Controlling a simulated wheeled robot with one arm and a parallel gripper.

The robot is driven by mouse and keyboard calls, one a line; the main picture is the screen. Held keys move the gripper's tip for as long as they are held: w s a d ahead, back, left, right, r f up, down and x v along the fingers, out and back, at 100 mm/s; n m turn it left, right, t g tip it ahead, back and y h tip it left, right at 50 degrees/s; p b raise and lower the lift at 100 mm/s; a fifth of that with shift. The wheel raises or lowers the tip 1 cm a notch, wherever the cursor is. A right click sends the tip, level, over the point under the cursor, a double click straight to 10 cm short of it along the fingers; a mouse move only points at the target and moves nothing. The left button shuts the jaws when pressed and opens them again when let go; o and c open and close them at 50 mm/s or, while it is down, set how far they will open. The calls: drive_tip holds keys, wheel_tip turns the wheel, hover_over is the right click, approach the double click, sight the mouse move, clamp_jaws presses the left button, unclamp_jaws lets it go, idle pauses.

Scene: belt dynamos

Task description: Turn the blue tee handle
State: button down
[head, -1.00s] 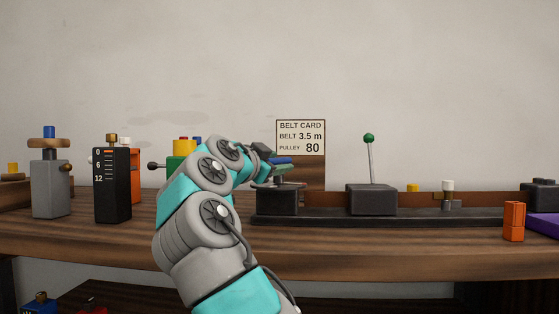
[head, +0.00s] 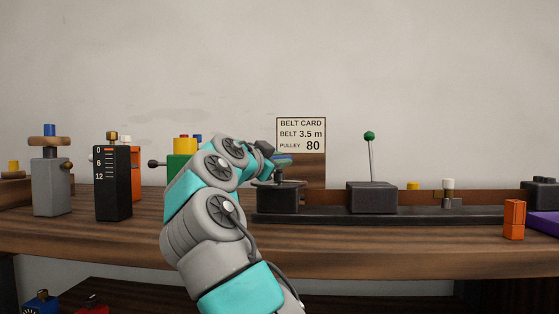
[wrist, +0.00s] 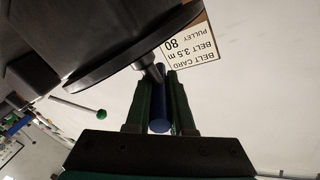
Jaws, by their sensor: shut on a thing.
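The blue tee handle (head: 284,160) stands above a dark block (head: 278,199) on the bench, mostly hidden behind my arm in the head view. In the wrist view its blue bar (wrist: 160,126) lies between the two dark green fingers of my gripper (wrist: 161,88), which is shut on it. A grey stem (wrist: 153,73) runs from the bar toward a dark round plate (wrist: 125,50) at the upper left. In the head view my gripper (head: 268,155) is partly hidden by my own wrist.
A belt card (head: 301,135) stands behind the handle. To the right, a green-knobbed lever (head: 370,160) rises from another dark block. An orange block (head: 514,219) sits near the front edge. A black scale block (head: 113,185) and grey post (head: 50,187) stand left.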

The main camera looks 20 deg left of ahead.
drive_tip(key=shift+f, duration=0.1)
drive_tip(key=y+b, duration=0.1)
drive_tip(key=n+b, duration=0.1)
drive_tip(key=shift+f+y+b, duration=0.35)
drive_tip(key=shift+y+b, duration=0.05)
drive_tip(key=n+y+b, duration=0.1)
drive_tip(key=y+b, duration=0.1)
drive_tip(key=shift+w+n+y, duration=0.1)
drive_tip(key=shift+n+y, duration=0.2)
drive_tip(key=shift+n, duration=0.1)
drive_tip(key=shift+r+n+y+b, duration=0.2)
drive_tip(key=shift+n+y+b, duration=0.3)
drive_tip(key=shift+y, duration=0.4)
drive_tip(key=shift+a+r+n+y, duration=0.1)
drive_tip(key=shift+r+n+y, duration=0.1)
drive_tip(key=shift+n+y, duration=0.25)
drive_tip(key=c, duration=0.8)
unclamp_jaws()
